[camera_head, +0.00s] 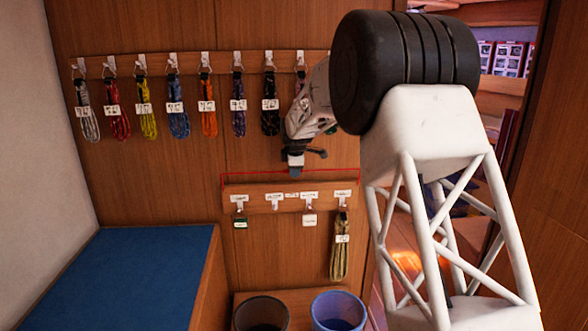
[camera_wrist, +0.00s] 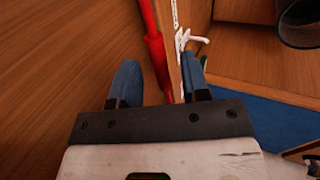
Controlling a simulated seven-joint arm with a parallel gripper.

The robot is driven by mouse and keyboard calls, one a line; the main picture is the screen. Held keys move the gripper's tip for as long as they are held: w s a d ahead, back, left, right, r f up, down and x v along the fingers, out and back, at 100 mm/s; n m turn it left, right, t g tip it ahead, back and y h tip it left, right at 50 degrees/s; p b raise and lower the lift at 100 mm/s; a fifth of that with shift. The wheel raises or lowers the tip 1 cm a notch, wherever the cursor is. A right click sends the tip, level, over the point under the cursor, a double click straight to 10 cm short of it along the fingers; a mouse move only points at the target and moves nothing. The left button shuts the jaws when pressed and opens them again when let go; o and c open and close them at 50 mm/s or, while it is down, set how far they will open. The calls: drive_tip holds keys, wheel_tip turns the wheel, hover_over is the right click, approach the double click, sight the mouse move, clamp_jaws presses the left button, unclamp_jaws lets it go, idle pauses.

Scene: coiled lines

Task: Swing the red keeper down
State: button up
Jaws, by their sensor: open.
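The red keeper (camera_head: 250,173) is a thin bar standing raised above the lower hook board (camera_head: 255,193), with short ends reaching down to the board's sides. In the wrist view the keeper (camera_wrist: 156,58) shows as a red rod with a thicker grip section. My gripper (camera_head: 296,171) is open just at the bar, near its middle. In the wrist view my gripper's two blue-grey fingers (camera_wrist: 158,82) stand apart, with the red grip and the board's edge in the gap between them.
An upper rack (camera_head: 140,66) holds several coloured, tagged coils. The lower board carries hooks with tags and one olive coil (camera_head: 340,255) at right. A black bucket (camera_head: 262,312) and a blue bucket (camera_head: 338,308) stand below. A blue-topped bench (camera_head: 130,275) is at left.

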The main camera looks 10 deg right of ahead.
drive_tip(key=shift+f, duration=0.1)
drive_tip(key=shift+c, duration=0.2)
clamp_jaws()
drive_tip(key=shift+s, duration=0.15)
idle(0.3)
drive_tip(key=s+f+t, duration=0.3)
drive_tip(key=s+f, duration=0.3)
drive_tip(key=f, duration=0.1)
drive_tip(key=shift+s, duration=0.2)
drive_tip(key=shift+o, duration=0.2)
unclamp_jaws()
drive_tip(key=shift+f, duration=0.1)
idle(0.5)
